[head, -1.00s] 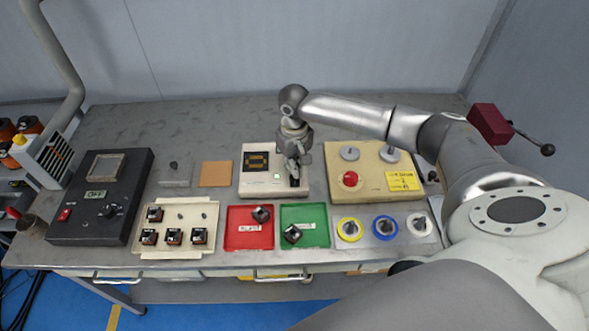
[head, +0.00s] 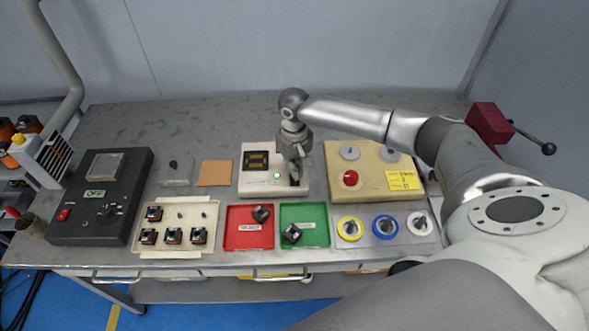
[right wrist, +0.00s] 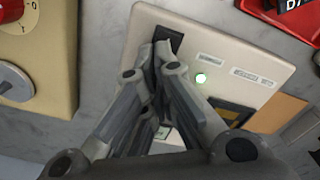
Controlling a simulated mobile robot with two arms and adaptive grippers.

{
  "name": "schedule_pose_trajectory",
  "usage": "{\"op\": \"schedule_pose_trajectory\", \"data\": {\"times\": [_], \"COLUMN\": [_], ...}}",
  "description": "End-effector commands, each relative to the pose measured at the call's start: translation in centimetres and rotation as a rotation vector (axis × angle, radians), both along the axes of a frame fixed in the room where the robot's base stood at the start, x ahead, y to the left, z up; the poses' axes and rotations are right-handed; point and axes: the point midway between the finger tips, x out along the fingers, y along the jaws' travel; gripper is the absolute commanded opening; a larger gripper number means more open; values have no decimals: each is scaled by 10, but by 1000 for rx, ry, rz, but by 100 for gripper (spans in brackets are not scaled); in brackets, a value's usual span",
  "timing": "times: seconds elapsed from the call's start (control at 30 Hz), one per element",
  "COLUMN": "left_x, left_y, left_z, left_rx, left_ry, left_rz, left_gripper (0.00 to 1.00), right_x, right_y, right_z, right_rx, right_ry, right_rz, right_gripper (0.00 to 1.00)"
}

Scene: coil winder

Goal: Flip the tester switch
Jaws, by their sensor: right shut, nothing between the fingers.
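The tester is a white box (head: 252,187) at the middle of the bench, with a dark display (head: 256,160) and a small lit green lamp (head: 277,175). It also shows in the right wrist view (right wrist: 225,50). A dark switch (right wrist: 170,38) sits at one end of its top face, partly covered by my fingers. My right gripper (head: 295,178) is over that end of the tester, pointing down, shut and empty. In the right wrist view its fingertips (right wrist: 160,50) are at the switch; whether they touch it is unclear. My left gripper is out of view.
A beige box with a red button (head: 350,178) stands close right of the tester. Red (head: 250,242) and green (head: 316,211) trays lie in front, each holding a dark part. A cork-coloured pad (head: 215,173) lies left. The bench behind is clear.

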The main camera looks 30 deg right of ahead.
Motion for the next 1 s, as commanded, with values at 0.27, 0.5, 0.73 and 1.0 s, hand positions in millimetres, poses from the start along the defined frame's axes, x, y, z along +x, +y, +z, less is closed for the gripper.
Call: {"op": "schedule_pose_trajectory", "data": {"times": [0.27, 0.5, 0.73, 1.0], "left_x": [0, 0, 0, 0], "left_y": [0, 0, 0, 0], "left_z": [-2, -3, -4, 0], "left_rx": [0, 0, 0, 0], "left_ry": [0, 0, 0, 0], "left_rz": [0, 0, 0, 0], "left_gripper": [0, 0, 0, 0], "right_x": [0, 0, 0, -1], "right_y": [0, 0, 0, 1], "right_z": [-5, -9, -12, -11], "right_rx": [0, 1, 1, 1], "right_ry": [1, 1, 1, 3], "right_rz": [0, -1, 0, 1], "right_gripper": [0, 0, 0, 0]}}
